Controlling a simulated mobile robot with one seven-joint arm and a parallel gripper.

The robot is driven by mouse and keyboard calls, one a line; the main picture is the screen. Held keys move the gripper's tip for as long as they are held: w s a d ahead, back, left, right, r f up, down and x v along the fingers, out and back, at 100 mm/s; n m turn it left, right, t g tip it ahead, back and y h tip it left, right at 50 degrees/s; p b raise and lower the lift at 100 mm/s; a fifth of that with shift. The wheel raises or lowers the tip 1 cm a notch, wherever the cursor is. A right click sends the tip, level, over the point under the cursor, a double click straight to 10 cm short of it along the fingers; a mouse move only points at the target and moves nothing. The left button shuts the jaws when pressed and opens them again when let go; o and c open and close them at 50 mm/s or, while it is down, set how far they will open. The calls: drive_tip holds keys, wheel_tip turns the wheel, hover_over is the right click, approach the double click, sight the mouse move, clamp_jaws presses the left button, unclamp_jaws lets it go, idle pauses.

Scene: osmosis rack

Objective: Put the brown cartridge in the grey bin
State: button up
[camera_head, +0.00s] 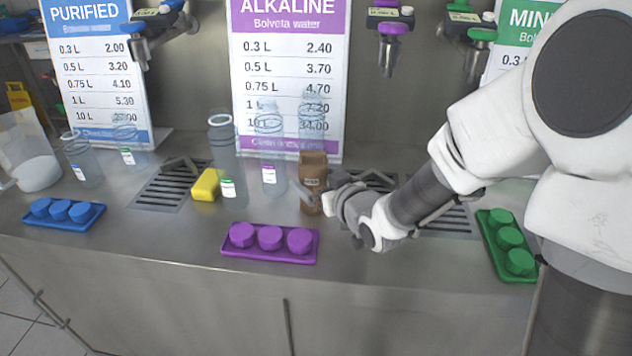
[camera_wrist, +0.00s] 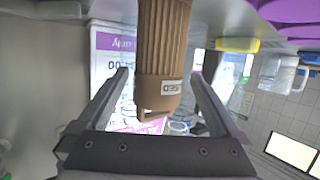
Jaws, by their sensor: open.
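The brown cartridge (camera_head: 313,170) stands upright on the metal counter, in front of the purple ALKALINE sign. In the wrist view the cartridge (camera_wrist: 162,45), ribbed and with a small label, lies between the two fingers. My gripper (camera_head: 318,198) is at the cartridge's lower part in the head view. In the wrist view my gripper (camera_wrist: 160,73) is open, with a visible gap between each finger and the cartridge. I cannot make out a grey bin in either view.
Clear bottles (camera_head: 226,160) and a yellow sponge (camera_head: 206,185) stand left of the cartridge. A purple tray (camera_head: 270,257) of caps lies in front, a blue tray (camera_head: 64,224) far left, a green tray (camera_head: 487,240) right. Dispenser taps (camera_head: 388,40) hang above. The front counter strip between trays is clear.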

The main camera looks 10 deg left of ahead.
drive_tip(key=shift+b+x, duration=0.55)
drive_tip(key=shift+x, duration=2.3)
drive_tip(key=shift+w+d+r, duration=0.1)
drive_tip(key=shift+r, duration=0.05)
drive_tip(key=c, duration=1.6)
